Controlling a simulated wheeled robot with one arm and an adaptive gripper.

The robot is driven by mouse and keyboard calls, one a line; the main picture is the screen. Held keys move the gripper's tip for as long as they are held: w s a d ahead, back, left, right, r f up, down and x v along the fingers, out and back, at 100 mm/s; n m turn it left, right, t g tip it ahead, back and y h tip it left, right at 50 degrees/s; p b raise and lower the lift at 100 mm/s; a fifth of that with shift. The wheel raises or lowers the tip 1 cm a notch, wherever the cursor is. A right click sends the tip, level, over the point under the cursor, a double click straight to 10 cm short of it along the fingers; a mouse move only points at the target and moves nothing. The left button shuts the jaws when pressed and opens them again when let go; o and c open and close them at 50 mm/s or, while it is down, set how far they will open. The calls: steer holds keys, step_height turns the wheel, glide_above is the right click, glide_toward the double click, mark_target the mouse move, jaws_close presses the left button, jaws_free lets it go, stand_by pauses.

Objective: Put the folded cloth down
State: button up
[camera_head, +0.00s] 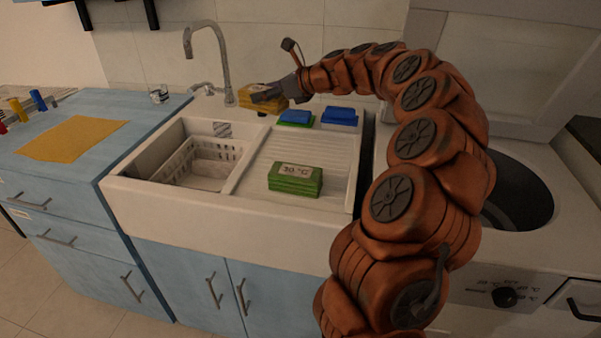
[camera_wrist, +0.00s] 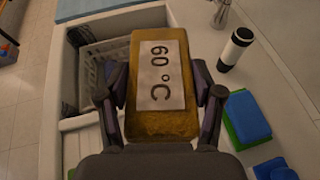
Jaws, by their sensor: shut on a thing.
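A mustard-yellow folded cloth (camera_head: 258,101) with a white label is held in my gripper (camera_head: 275,93). In the wrist view the label on this cloth (camera_wrist: 159,75) reads 60°C. The two fingers of my gripper (camera_wrist: 165,97) press on the cloth's left and right sides. In the head view the cloth is near the back of the sink, by the faucet. Gripper and arm hide part of it. A green folded cloth (camera_head: 295,181) labelled 30°C lies on the ribbed drainboard (camera_head: 262,174).
A white basket (camera_head: 199,160) sits in the sink basin. A faucet (camera_head: 226,62) rises behind. A green-and-blue stack (camera_head: 295,118) and a blue piece (camera_head: 340,116) lie along the back rim. A flat yellow mat (camera_head: 73,139) lies bare on the left blue cabinet. A black-and-white cylinder (camera_wrist: 236,47) stands nearby.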

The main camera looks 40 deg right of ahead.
steer(key=s+d+f+n+g+y+b, duration=0.25)
steer(key=s+d, duration=0.25)
steer(key=s, duration=0.5)
steer(key=shift+t, duration=0.35)
step_height(320, 180, down, 10)
steer(key=shift+d+f+b, duration=0.1)
steer(key=shift+d+b, duration=0.05)
steer(key=shift+b, duration=0.6)
steer(key=o, duration=1.2)
steer(key=shift+f, duration=0.1)
